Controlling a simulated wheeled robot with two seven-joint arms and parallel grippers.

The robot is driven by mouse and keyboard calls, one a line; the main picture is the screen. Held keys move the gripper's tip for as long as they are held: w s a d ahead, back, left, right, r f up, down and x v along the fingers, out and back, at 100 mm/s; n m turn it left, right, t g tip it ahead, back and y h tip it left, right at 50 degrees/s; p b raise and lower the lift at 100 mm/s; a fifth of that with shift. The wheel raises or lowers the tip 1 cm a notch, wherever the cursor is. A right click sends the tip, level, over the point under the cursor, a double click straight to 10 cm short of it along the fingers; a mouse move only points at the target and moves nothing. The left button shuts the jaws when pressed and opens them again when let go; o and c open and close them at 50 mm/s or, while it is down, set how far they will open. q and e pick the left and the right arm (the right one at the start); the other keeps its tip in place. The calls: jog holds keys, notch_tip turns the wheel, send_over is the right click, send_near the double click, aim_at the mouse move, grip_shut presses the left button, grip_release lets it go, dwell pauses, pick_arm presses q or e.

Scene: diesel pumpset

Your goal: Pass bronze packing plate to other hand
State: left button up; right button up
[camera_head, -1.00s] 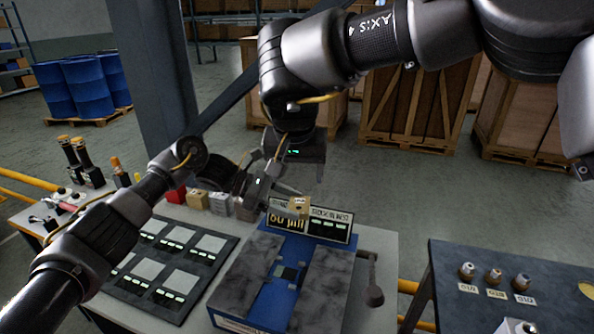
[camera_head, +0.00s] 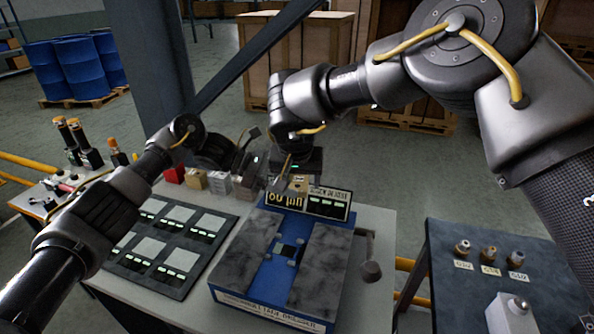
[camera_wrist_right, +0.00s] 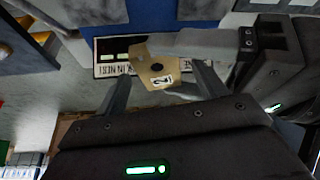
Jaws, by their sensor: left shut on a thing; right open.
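The bronze packing plate (camera_wrist_right: 160,83) is a flat tan-gold piece with a dark round hole and a small white label marked 2. My left gripper (camera_wrist_right: 190,45) comes in from the right of the right wrist view and is shut on the plate. My right gripper (camera_wrist_right: 162,72) is open, with one finger on each side of the plate's near part; I cannot tell whether they touch it. In the head view the plate (camera_head: 301,182) is small and partly hidden where both hands meet, above the back of the blue fixture.
The blue fixture (camera_head: 272,270) with two grey slabs stands on the table, a display sign (camera_head: 328,203) at its back. A dark panel (camera_head: 180,235) of light squares lies left. Small blocks (camera_head: 195,179) stand behind. A side table (camera_head: 450,285) holds labelled fittings.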

pick_arm(q)
jog(key=shift+r, duration=0.1)
pick_arm(e)
jog(key=shift+f, duration=0.15)
jog(key=c, duration=1.5)
pick_arm(q)
jog(key=o, duration=1.5)
pick_arm(e)
jog(key=shift+w, duration=0.1)
